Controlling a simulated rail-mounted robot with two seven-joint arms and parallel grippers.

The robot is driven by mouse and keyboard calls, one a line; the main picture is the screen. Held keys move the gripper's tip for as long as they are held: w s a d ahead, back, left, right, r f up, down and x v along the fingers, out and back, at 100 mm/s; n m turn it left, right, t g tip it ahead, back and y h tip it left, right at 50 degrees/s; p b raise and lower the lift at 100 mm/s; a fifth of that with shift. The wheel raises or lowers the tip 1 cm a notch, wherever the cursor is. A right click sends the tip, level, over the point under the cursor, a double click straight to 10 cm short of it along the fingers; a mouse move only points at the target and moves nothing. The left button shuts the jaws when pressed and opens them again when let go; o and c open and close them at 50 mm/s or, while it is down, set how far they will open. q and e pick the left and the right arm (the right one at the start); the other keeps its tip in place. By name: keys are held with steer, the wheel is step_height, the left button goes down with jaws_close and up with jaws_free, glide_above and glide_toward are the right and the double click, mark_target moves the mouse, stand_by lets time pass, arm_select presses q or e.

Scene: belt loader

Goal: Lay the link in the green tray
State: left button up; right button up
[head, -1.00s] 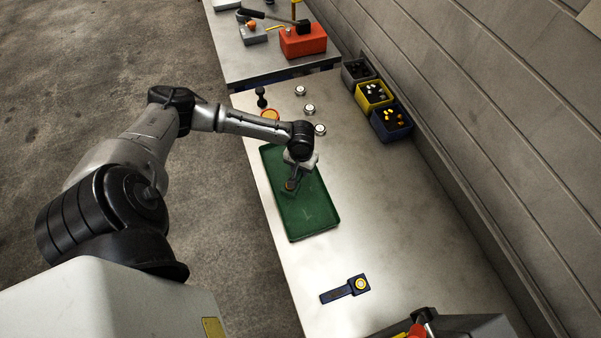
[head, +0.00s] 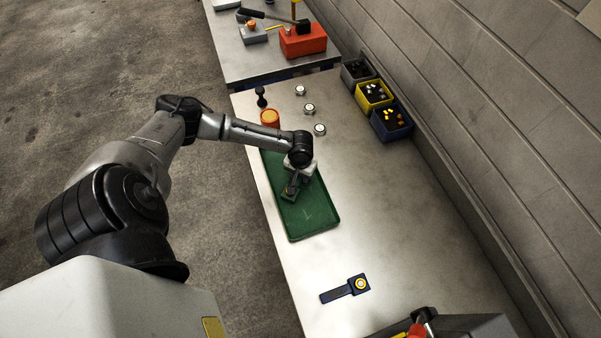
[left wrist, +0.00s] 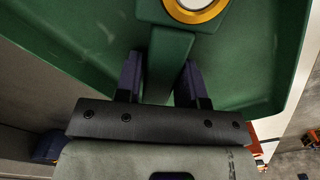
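The green tray (head: 308,217) lies on the metal table, long and shallow with a raised rim. My left gripper (head: 296,180) points down over the tray's upper half. In the left wrist view, the dark green bar of the link (left wrist: 172,52) lies between the two dark fingers (left wrist: 160,80), which appear closed against its sides. The link's wide end has a yellow ring with a pale disc (left wrist: 195,8), cut off by the picture edge. The tray floor (left wrist: 95,45) is behind it. Whether the link touches the floor cannot be told. My right gripper is not in view.
A blue bar-shaped part with a yellow ring (head: 334,294) lies below the tray. Several silver round pieces (head: 309,109) and an orange-topped cylinder (head: 270,117) stand above it. Small bins (head: 390,135) line the wall. The table right of the tray is clear.

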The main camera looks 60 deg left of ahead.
arm_select(q)
steer(key=o, duration=0.3)
step_height(320, 180, up, 12)
steer(key=s+d+f+m, duration=0.1)
steer(key=s+d+m, duration=0.1)
steer(key=d, duration=0.4)
steer(key=s+d+f+m+t+h, duration=0.1)
steer(key=s+d+f+m, duration=0.1)
steer(key=d, duration=0.4)
steer(key=s+d+f+m+h, duration=0.1)
steer(key=s+d+m, duration=0.1)
steer(key=d, duration=0.5)
steer(key=shift+s+f+m+t, duration=0.15)
steer(key=shift+f+m+t, duration=0.25)
steer(key=shift+m, duration=0.4)
steer(key=shift+m+t+y, duration=0.9)
steer(key=s+r, duration=0.1)
steer(key=s, duration=0.2)
steer(key=s+d+r, duration=0.1)
steer(key=s, duration=0.2)
steer(key=s+d+r, duration=0.1)
steer(key=s, duration=0.2)
steer(key=shift+s+r, duration=0.1)
steer(key=shift+s, duration=0.3)
